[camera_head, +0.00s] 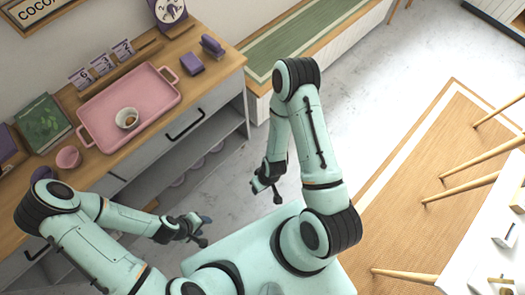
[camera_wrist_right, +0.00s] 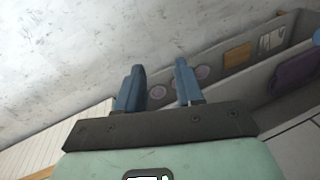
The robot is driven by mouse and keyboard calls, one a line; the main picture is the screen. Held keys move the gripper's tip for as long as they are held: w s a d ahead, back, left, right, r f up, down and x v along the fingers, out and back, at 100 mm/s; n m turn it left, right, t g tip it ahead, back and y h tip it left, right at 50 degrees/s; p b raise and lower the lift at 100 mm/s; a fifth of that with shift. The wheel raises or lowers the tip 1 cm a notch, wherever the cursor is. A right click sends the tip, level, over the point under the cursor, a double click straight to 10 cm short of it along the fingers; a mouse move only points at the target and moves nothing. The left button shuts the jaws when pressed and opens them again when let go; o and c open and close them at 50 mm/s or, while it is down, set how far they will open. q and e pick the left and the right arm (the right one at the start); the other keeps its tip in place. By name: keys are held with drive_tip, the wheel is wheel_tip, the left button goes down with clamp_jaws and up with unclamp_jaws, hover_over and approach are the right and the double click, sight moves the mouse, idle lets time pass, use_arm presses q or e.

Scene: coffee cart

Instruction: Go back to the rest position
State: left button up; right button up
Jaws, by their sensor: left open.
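My left gripper (camera_head: 205,230) is open and empty, low in front of my base in the head view, over the floor and clear of the counter. My right gripper (camera_head: 267,190) hangs pointing down, right of the left one, with its arm bent at a high elbow. In the right wrist view, the right gripper's two blue fingers (camera_wrist_right: 160,85) stand apart with nothing between them. Neither gripper touches any object.
The wooden counter (camera_head: 222,66) at left bears a pink tray (camera_head: 160,100) with a small white bowl (camera_head: 127,118), a pink cup (camera_head: 68,157) and a green book (camera_head: 43,122). A green-topped bench (camera_head: 300,40) stands behind. A white table (camera_head: 475,255) and wooden legs are at right. Grey floor (camera_head: 385,75) is clear.

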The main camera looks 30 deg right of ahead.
drive_tip(key=s+m, duration=0.1)
drive_tip(key=m, duration=0.2)
drive_tip(key=s+m+y, duration=0.1)
drive_tip(key=m, duration=0.1)
drive_tip(key=shift+s+a+r, duration=0.3)
drive_tip(key=shift+a+r, duration=0.05)
